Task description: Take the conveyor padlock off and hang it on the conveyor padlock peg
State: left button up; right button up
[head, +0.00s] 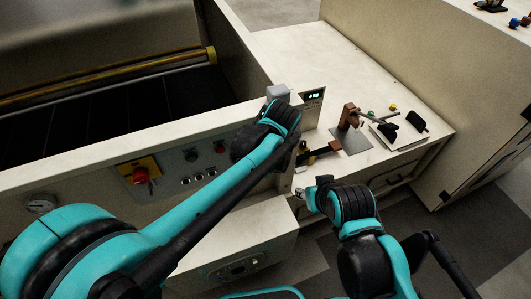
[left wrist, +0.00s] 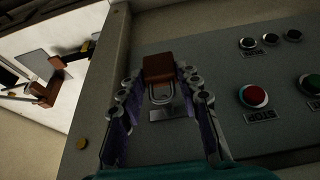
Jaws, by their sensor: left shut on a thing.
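The padlock (left wrist: 158,68) has a reddish-brown body and a grey metal shackle, seen in the left wrist view. My left gripper (left wrist: 158,76) is shut on its body, one finger on each side. The shackle lies in front of a small labelled metal plate (left wrist: 170,113) on the grey panel; I cannot tell whether it is still threaded through a fitting. In the head view my left wrist hides the padlock. My right gripper (head: 304,194) is low near the cabinet's front corner, its jaw opening unclear. I cannot identify the padlock peg for certain.
The panel carries a red stop button (left wrist: 253,95) and other buttons close by. In the head view a brown fixture (head: 349,117) and a black-padded stand (head: 398,133) occupy the white top. A red knob (head: 140,175) is further left.

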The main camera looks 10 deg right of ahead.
dwell(0.6)
pick_arm(q)
jog(key=shift+w, duration=0.15)
jog(key=shift+w+a, duration=0.2)
jog(key=shift+w, duration=0.45)
jog(key=shift+w+a, duration=0.15)
jog(key=shift+w, duration=0.45)
jog(key=shift+f, duration=0.35)
dwell(0.5)
jog(key=o, duration=1.2)
jog(key=shift+o, duration=0.2)
jog(key=shift+r, duration=0.1)
